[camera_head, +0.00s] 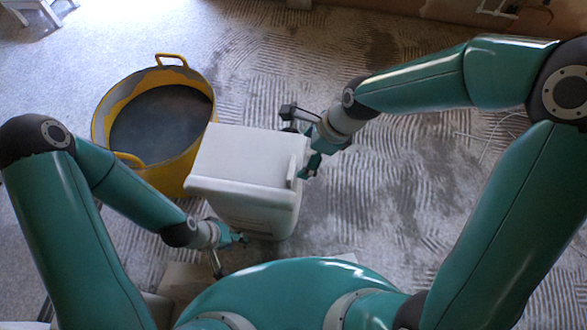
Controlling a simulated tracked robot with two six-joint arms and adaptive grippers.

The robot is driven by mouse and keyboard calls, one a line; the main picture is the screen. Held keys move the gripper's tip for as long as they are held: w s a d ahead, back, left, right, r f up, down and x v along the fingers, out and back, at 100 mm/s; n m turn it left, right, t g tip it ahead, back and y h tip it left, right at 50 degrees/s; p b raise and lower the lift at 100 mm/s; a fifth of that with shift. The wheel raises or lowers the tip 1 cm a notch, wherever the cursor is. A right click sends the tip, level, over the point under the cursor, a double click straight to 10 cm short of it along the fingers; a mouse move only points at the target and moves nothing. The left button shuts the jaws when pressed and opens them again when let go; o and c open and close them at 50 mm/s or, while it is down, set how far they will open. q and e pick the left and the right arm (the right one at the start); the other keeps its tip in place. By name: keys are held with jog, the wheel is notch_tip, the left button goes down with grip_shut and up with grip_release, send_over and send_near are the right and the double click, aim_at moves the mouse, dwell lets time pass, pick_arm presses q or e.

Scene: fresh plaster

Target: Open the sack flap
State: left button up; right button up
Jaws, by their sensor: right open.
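A white, box-like container (245,160) with a flat, closed top stands upright in the middle; I see no separate sack, and cannot tell if this top is the flap. A small upright white tab (291,168) stands at its right edge. My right gripper (301,140) is open at the container's right side, its fingers spread near the top edge and the tab; I cannot tell whether they touch. My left gripper (229,254) is open and empty by the container's lower left front, with its fingers apart.
A yellow tub (188,147) with dark grey contents stands close behind and left of the container. The floor (400,200) to the right has ridged plaster marks and is mostly clear. A white stool-like piece (30,10) is at the top left.

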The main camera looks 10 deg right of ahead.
aim_at(292, 168)
jog(key=b+x, duration=0.2)
jog(key=x, duration=0.7)
jog(key=shift+a+f+b, duration=0.15)
jog(key=shift+f+b, duration=0.05)
jog(key=shift+b, duration=0.15)
jog(key=shift+c, duration=0.2)
